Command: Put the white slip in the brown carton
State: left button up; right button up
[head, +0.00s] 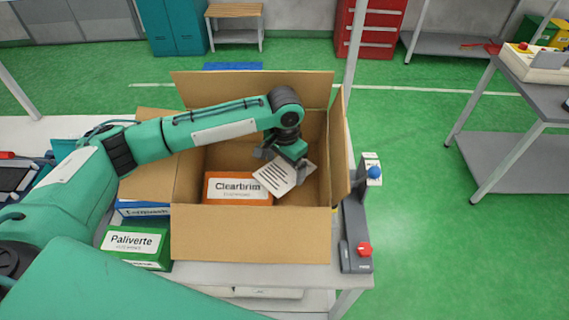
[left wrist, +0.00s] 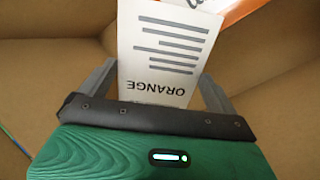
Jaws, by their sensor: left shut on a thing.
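The white slip (head: 279,179) is held in my left gripper (head: 289,164), which is shut on it inside the open brown carton (head: 250,232). In the left wrist view the slip (left wrist: 166,48) shows grey lines and the word ORANGE, upside down, between the two fingers (left wrist: 156,90). The slip is tilted and overlaps the right side of an orange box labelled Clearbrim (head: 222,192) in the carton, as seen from the head. Whether it touches that box I cannot tell. My right gripper is not in view.
A green Paliverte box (head: 133,243) and a blue box (head: 143,210) stand left of the carton. The carton's flaps stick outward. A control post with a blue button (head: 374,172) and a red button (head: 364,249) is at its right.

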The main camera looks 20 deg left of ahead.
aim_at(284, 171)
pick_arm(q)
jog(key=shift+s+f, duration=0.1)
jog(key=o, duration=0.6)
jog(key=shift+f, duration=0.25)
jog(key=shift+w+a, duration=0.1)
jog(key=shift+w, duration=0.1)
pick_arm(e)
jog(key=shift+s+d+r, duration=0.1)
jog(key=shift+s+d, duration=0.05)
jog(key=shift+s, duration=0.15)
pick_arm(q)
jog(key=shift+r, duration=0.2)
notch_tip(284, 171, up, 7)
jog(key=shift+r+b, duration=0.15)
jog(key=shift+b, duration=0.85)
jog(key=shift+r, duration=0.25)
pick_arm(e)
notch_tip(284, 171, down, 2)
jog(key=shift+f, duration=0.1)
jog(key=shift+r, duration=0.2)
